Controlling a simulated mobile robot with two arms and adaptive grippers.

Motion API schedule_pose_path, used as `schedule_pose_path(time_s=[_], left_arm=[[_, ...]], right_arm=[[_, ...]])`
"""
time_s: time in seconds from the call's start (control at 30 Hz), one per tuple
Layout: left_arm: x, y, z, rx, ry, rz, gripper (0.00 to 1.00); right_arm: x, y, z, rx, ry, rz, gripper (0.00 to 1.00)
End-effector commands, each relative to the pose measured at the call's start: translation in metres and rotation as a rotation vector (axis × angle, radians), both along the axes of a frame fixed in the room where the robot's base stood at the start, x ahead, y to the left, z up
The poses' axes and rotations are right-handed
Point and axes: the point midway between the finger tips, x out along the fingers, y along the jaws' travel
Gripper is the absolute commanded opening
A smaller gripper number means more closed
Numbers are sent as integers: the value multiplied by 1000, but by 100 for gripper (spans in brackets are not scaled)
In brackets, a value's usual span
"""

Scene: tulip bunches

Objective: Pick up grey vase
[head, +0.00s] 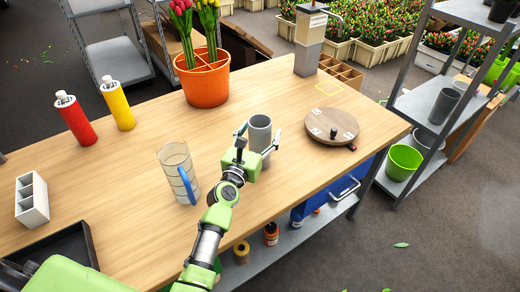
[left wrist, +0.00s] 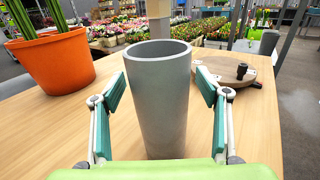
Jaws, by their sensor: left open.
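The grey vase (head: 260,132) stands upright on the wooden table, right of the middle in the head view. In the left wrist view the grey vase (left wrist: 160,100) fills the centre, its open rim facing up. My left gripper (head: 258,143) is at the vase with its fingers open, one on each side. In the left wrist view the pads of my left gripper (left wrist: 160,98) stand left and right of the vase, with a visible gap on each side. My right gripper is not in view.
A clear pitcher with a blue handle (head: 178,172) stands left of my arm. An orange pot with tulips (head: 206,85) is behind the vase. A round wooden turntable (head: 331,127) is close on the right. Red (head: 75,120) and yellow (head: 118,105) bottles stand at the far left.

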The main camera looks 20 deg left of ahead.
Motion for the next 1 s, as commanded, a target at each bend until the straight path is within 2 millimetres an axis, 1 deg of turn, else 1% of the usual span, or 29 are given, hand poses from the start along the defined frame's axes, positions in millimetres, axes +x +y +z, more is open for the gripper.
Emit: schedule_pose_path(time_s=[0.23,0.27,0.3,0.37,0.4,0.47,0.5,0.53,0.57,0.83,1.0], left_arm=[[2,0,0,0,1,0,68],[2,0,0,0,1,0,66],[2,0,0,0,1,0,55],[2,0,0,0,1,0,40],[2,0,0,0,1,0,29],[2,0,0,0,1,0,14],[2,0,0,0,1,0,3],[2,0,0,0,1,0,0],[3,0,3,0,-4,1,0],[3,0,4,0,-3,1,0],[3,0,12,-1,-4,1,0]], right_arm=[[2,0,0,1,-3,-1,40],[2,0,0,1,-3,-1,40],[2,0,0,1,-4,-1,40],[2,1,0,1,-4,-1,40],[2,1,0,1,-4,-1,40],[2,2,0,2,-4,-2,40],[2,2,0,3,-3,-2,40],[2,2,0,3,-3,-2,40],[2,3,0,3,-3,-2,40],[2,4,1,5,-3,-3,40],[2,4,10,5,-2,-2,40]])
